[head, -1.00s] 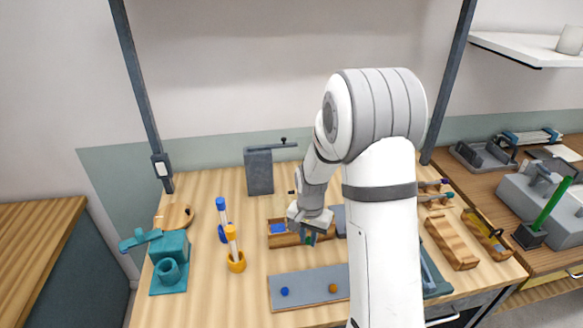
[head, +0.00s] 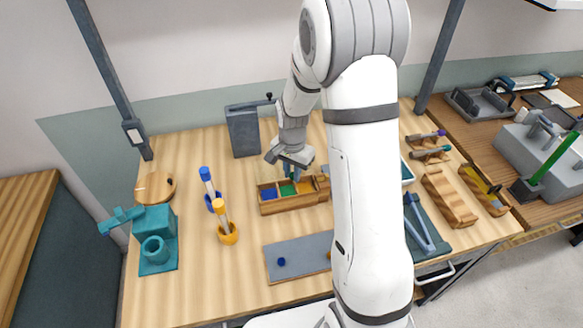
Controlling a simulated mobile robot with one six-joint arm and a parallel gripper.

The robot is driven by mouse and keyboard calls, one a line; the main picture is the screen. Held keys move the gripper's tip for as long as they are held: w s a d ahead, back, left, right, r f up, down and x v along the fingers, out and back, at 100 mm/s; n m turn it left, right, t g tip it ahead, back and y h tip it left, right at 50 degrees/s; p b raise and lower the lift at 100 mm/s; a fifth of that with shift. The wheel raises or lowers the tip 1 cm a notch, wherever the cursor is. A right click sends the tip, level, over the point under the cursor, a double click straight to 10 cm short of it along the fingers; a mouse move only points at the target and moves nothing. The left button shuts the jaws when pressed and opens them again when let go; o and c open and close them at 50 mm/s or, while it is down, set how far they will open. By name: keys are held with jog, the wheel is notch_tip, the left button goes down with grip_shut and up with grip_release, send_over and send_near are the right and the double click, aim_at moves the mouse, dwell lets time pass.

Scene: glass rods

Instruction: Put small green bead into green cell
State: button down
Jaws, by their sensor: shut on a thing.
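The wooden box (head: 284,204) in the middle of the table has a blue cell, a green cell (head: 287,190) and an orange cell in a row. My gripper (head: 291,174) points down just above the box, over the green cell. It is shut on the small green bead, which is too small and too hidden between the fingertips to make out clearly.
A grey tray (head: 300,262) in front of the box carries a blue bead (head: 281,261) and an orange bead mostly behind my arm. Blue and orange holders with rods (head: 228,233) stand left. A dark grey block (head: 243,134) stands behind.

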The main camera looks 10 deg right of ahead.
aim_at(292, 175)
notch_tip(292, 175, down, 2)
jog(key=shift+b, duration=0.35)
jog(key=shift+s, duration=0.1)
jog(key=c, duration=1.3)
grip_release()
jog(key=shift+o, duration=0.2)
notch_tip(292, 175, up, 7)
jog(key=shift+r+b, duration=0.2)
jog(key=shift+b, duration=0.55)
jog(key=shift+r, duration=0.25)
